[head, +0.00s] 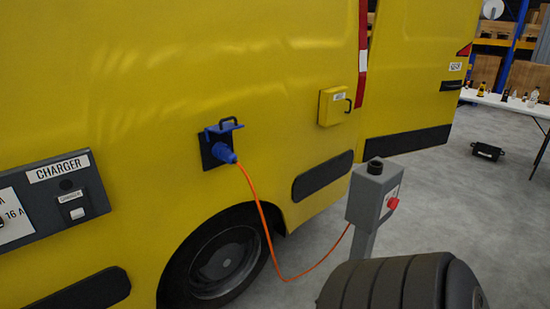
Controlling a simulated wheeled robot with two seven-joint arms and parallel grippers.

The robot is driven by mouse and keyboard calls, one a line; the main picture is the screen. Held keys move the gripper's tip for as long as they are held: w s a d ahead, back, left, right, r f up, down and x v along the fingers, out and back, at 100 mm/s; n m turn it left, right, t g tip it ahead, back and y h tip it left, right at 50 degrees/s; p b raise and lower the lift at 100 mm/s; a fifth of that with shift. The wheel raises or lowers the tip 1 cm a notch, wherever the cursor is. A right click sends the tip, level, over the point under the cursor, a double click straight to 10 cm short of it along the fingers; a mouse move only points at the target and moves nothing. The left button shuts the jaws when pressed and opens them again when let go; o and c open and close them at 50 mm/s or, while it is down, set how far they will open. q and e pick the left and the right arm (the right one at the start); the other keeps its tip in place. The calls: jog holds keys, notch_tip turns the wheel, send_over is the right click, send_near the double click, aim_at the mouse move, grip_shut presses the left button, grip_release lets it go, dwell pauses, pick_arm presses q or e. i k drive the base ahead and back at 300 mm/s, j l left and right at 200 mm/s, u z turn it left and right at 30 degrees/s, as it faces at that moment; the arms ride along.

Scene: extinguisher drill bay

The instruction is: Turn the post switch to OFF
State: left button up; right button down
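The post switch is a grey box (367,197) on a grey post, standing right of centre in front of the yellow van. A red knob (392,203) sits on its right-hand face, over a pale label too small to read. A round black fitting (375,166) is on top of the box. I cannot tell the knob's position from here. Neither of my grippers shows in the head view. A dark, rounded, ribbed part at the bottom edge hides the lower post.
An orange cable (263,222) hangs from a blue plug (220,150) in the yellow van's (130,115) side and rises towards the post. A CHARGER panel (55,205) is at left. A white table (510,104) and a black case (487,151) are at back right. Grey floor is clear right of the post.

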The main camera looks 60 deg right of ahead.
aim_at(393, 203)
jog(key=z, duration=2.7)
